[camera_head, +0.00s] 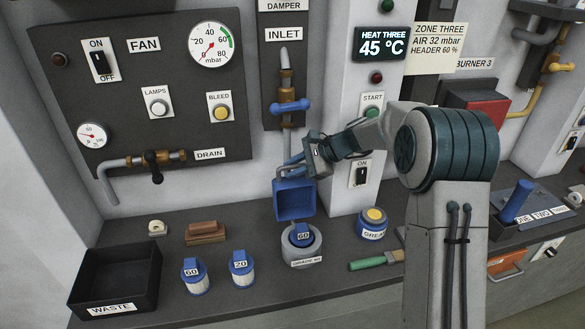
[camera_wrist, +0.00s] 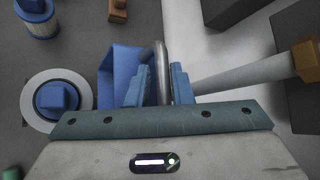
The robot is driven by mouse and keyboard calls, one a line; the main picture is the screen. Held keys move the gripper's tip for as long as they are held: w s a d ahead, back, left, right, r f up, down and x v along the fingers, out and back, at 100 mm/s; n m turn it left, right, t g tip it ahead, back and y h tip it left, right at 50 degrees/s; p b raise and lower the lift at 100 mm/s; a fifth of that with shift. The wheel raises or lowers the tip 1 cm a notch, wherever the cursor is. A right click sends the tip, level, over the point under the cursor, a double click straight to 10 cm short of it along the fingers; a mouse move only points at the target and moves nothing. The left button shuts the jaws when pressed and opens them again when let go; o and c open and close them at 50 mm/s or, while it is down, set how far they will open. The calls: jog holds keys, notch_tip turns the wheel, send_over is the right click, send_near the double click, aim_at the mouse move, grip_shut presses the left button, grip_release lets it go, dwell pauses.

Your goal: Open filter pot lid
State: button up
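The round grey filter pot (camera_head: 317,250) stands on the bench with its top uncovered. A blue filter (camera_head: 302,236) marked 60 sits inside; the pot rim also shows in the wrist view (camera_wrist: 30,102). A blue, square, hollow piece (camera_head: 294,201), which looks like the lid, stands raised above and behind the pot, its hollow side facing the head camera. It also shows in the wrist view (camera_wrist: 118,72), beside a curved metal handle (camera_wrist: 161,62). My gripper (camera_wrist: 160,85) is at this handle, one finger on each side. Whether both fingers press on it is unclear.
Two blue-and-white filters, marked 60 (camera_head: 195,279) and 20 (camera_head: 242,270), stand left of the pot. A black waste tray (camera_head: 113,281) is further left. A grease tin (camera_head: 372,226) and a green-handled tool (camera_head: 372,262) lie right. The inlet pipe and valve (camera_head: 288,107) are close above my gripper.

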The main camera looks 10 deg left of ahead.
jog(key=shift+o, duration=0.8)
jog(key=shift+d+r, duration=0.1)
